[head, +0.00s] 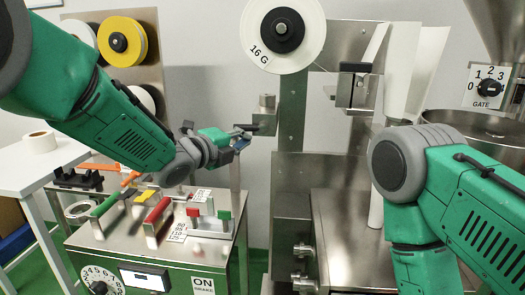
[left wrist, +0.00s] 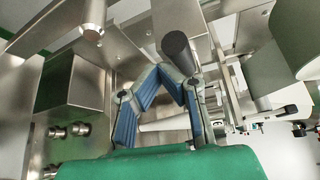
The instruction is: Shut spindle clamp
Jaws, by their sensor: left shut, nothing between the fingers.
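My left gripper (head: 243,134) is in front of the machine's upright, below and left of the white roll marked 16 G (head: 262,52), close to a small metal block with a knob (head: 266,122). In the left wrist view its blue-padded fingers (left wrist: 168,72) are closed together and hold nothing. A black cylindrical handle (left wrist: 179,50) is close by the fingertips there; I cannot tell if they touch. The roll has a black hub (head: 283,31). I cannot tell which part is the spindle clamp. My right arm crosses the right side; its gripper is out of view.
A steel control box (head: 150,245) with red, green and yellow handles stands below my left arm. Yellow and white rolls (head: 123,42) hang behind it. A white side table (head: 35,165) is at the left. A hopper and gate dial (head: 489,88) are at the right.

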